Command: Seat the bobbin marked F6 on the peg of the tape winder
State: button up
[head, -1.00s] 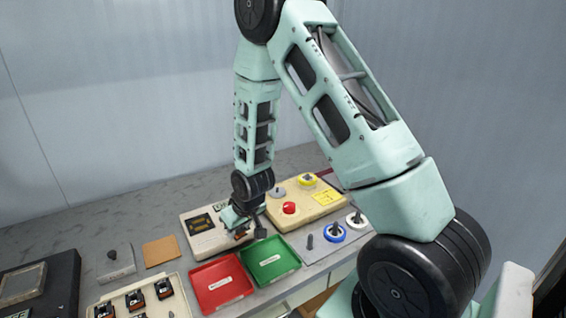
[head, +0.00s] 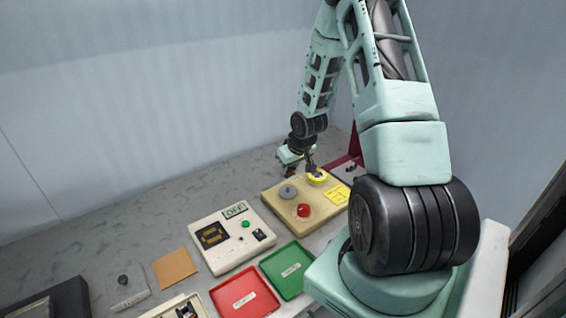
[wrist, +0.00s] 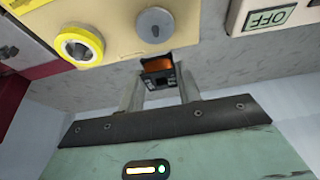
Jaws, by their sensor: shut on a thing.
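My gripper (wrist: 159,84) is shut on a bobbin (wrist: 157,66) with an orange winding and black flanges; no F6 mark is readable on it. In the head view my gripper (head: 289,168) is at the far side of a tan machine (head: 288,216), which appears to be the tape winder. This machine carries a grey disc (head: 288,192) with a small hub, a yellow ring (head: 317,178) and a red button (head: 303,210). In the wrist view the bobbin appears apart from the grey disc (wrist: 155,25), beyond the machine's edge.
A cream machine (head: 222,258) with an OFF sign (head: 235,210) stands left of the tan one. A green tray (head: 272,285) and a red tray (head: 225,300) lie in front. An orange mat (head: 175,268) lies left. The grey bench behind the machines is clear.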

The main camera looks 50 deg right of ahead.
jog(key=b, duration=0.4)
send_over(289, 193)
jog(key=shift+w+f, duration=0.1)
jog(key=shift+f, duration=2.35)
jog(key=shift+f, duration=0.1)
jog(key=shift+f+b, duration=0.8)
jog(key=shift+f, duration=0.15)
jog(key=o, duration=1)
jog(key=shift+o, duration=0.2)
jog(key=p+v, duration=0.3)
jog(key=v, duration=1.4)
jog(key=shift+s, duration=0.25)
jog(key=shift+r, duration=0.15)
